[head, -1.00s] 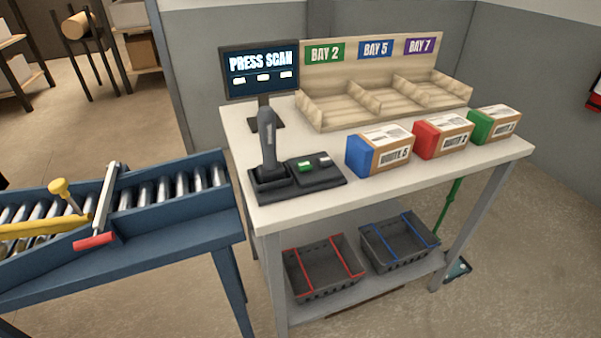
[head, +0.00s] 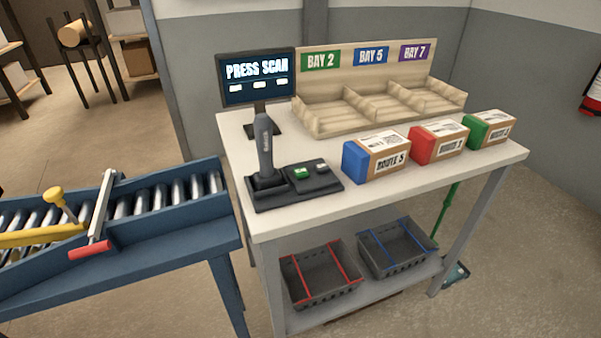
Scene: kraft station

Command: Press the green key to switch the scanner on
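The green key (head: 301,173) sits on a dark key pad (head: 310,186) at the front left of the white table. A light grey key (head: 321,167) is beside it on the right. The dark handheld scanner (head: 265,148) stands upright in its cradle, joined to the pad's left side. A screen (head: 257,78) behind it reads "PRESS SCAN" above several small white marks. My gripper is not in view.
Blue (head: 370,159), red (head: 433,145) and green (head: 486,131) ended cartons line the table's front right. A wooden bay rack (head: 345,124) stands behind. A blue roller conveyor (head: 180,230) is at left. Red-striped (head: 318,290) and blue-striped (head: 395,262) baskets fill the lower shelf (head: 350,298).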

